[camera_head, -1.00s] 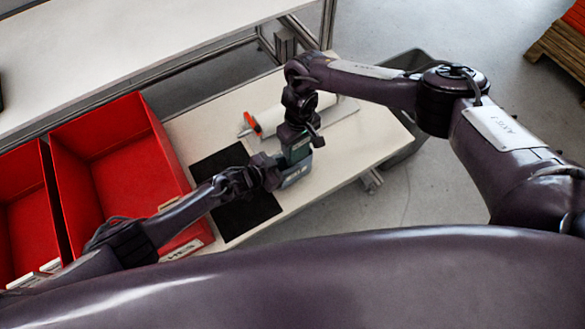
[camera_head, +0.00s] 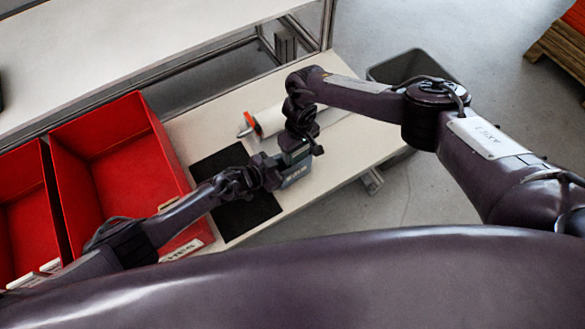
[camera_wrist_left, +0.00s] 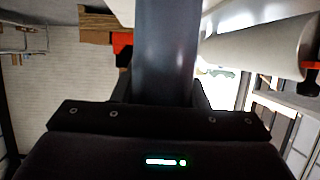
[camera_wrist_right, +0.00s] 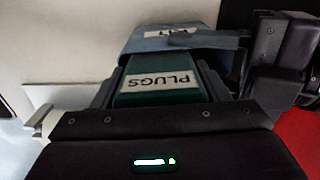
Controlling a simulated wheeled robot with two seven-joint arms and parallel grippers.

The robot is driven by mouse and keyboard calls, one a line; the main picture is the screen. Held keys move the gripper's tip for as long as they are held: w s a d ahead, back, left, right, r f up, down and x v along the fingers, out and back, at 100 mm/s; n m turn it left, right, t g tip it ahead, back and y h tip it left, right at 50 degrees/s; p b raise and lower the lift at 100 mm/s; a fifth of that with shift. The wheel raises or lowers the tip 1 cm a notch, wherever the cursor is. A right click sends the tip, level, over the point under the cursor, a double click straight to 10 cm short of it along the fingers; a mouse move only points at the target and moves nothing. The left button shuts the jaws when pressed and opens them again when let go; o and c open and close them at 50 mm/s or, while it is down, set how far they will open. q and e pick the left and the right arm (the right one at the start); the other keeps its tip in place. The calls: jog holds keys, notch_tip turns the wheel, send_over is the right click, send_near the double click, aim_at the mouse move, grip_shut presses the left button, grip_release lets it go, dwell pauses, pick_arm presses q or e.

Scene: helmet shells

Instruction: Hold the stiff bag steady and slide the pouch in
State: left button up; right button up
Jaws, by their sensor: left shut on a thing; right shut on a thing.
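The stiff grey-blue bag (camera_head: 296,178) is held over the table beside the black mat. My left gripper (camera_head: 276,168) is shut on its side. The bag fills the middle of the left wrist view (camera_wrist_left: 167,50) and shows at the top of the right wrist view (camera_wrist_right: 165,38). The dark green pouch (camera_wrist_right: 160,92), labelled PLUGS, is in my right gripper (camera_head: 296,148), which is shut on it directly above the bag. In the right wrist view the pouch's far end meets the bag's mouth and its tip is hidden there; how deep it sits I cannot tell.
A black mat (camera_head: 222,165) lies on the white table (camera_head: 345,160). Red bins (camera_head: 110,140) stand at the left. A white roll with an orange end (camera_head: 270,120) lies behind my right gripper. A dark grey bin (camera_head: 410,66) stands on the floor beyond the table.

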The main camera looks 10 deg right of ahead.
jog(key=shift+f, duration=0.3)
jog(key=o, duration=1.1)
notch_tip(320, 180, up, 12)
pick_arm(q)
jog(key=o, duration=1.1)
